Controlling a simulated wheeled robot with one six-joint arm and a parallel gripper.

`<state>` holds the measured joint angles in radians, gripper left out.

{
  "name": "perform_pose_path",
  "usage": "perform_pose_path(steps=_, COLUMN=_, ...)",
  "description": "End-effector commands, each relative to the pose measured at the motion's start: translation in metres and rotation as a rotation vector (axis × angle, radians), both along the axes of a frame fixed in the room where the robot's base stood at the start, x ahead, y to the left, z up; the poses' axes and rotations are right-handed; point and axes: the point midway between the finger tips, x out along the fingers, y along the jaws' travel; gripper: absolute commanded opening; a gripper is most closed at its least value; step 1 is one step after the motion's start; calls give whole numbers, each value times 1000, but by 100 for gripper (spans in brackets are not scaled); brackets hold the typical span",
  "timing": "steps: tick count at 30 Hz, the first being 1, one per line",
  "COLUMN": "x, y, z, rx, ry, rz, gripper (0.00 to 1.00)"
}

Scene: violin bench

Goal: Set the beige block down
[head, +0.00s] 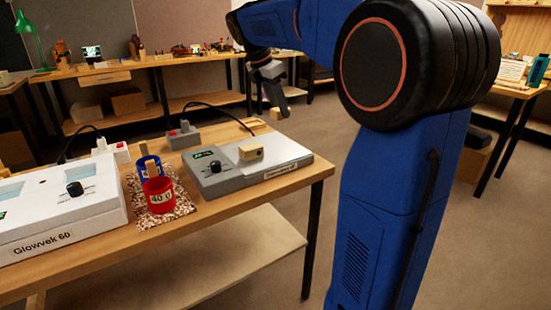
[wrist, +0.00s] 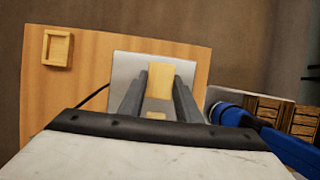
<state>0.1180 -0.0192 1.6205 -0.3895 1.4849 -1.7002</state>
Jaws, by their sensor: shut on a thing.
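My gripper (head: 280,106) is shut on a beige block (head: 275,113), held in the air; in the head view it shows near the bench's back right corner. In the wrist view the beige block (wrist: 160,82) sits between the two grey fingers, with a pale plate behind it. Another beige block (head: 250,152) lies on the grey device (head: 215,180) with a dial and a pale top plate, near the bench's right end. A small beige patch (wrist: 156,115) shows lower between the fingers; I cannot tell which block it belongs to.
A red cup (head: 158,196) and a blue cup (head: 149,168) stand on a speckled mat (head: 181,203). The white Glowvek 60 device (head: 60,215) fills the bench's left. A grey socket box (head: 183,137) stands behind. A shallow wooden tray (wrist: 58,49) lies on the bench.

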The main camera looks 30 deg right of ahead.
Motion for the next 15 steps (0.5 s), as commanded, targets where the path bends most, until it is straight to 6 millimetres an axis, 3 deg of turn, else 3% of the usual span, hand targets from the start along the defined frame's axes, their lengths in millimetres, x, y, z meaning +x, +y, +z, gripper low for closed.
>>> perform_pose_path(steps=15, x=0, y=0, z=-59, rx=0, ry=0, rz=0, gripper=9)
